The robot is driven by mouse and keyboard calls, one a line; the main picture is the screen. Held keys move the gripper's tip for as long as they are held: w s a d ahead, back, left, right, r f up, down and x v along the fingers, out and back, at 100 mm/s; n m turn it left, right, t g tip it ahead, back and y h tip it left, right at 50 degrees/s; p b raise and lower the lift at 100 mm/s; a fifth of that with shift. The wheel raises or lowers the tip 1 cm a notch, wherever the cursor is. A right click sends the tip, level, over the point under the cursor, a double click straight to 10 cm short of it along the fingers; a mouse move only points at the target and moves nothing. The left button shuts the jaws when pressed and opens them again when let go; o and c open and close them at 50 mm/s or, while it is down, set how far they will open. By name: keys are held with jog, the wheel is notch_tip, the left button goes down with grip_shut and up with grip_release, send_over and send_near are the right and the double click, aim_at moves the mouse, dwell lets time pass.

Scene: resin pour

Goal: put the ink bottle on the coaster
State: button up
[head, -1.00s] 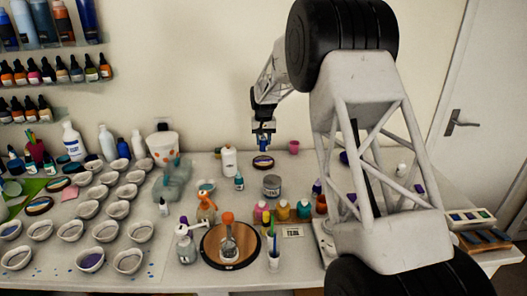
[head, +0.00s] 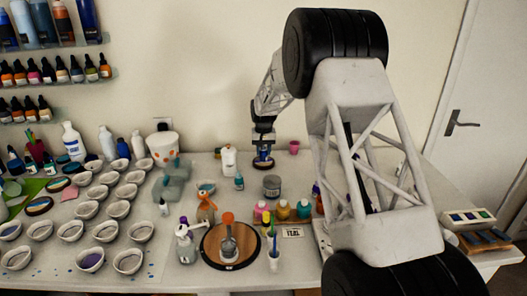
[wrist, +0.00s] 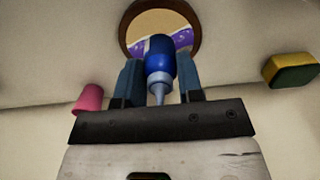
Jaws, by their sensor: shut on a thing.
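My gripper (head: 263,146) is shut on the ink bottle, a small blue bottle (wrist: 160,62) with a pale nozzle, held between the two fingers in the wrist view. In the head view the bottle (head: 263,155) shows small below the fingers. The coaster, a round disc with a brown rim and a purple and white pattern (wrist: 150,20), lies right beyond the bottle's base in the wrist view. In the head view the coaster (head: 263,164) is directly under the bottle. I cannot tell whether the bottle's base touches it.
A pink cup (head: 294,147) stands close to the right of the coaster. A white bottle (head: 229,160) stands to its left. A grey jar (head: 271,186) and several paint pots (head: 282,210) are in front. Similar discs (head: 38,206) lie at the far left among many small bowls.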

jog(key=shift+f, duration=0.15)
jog(key=o, duration=0.9)
jog(key=shift+r, duration=6.15)
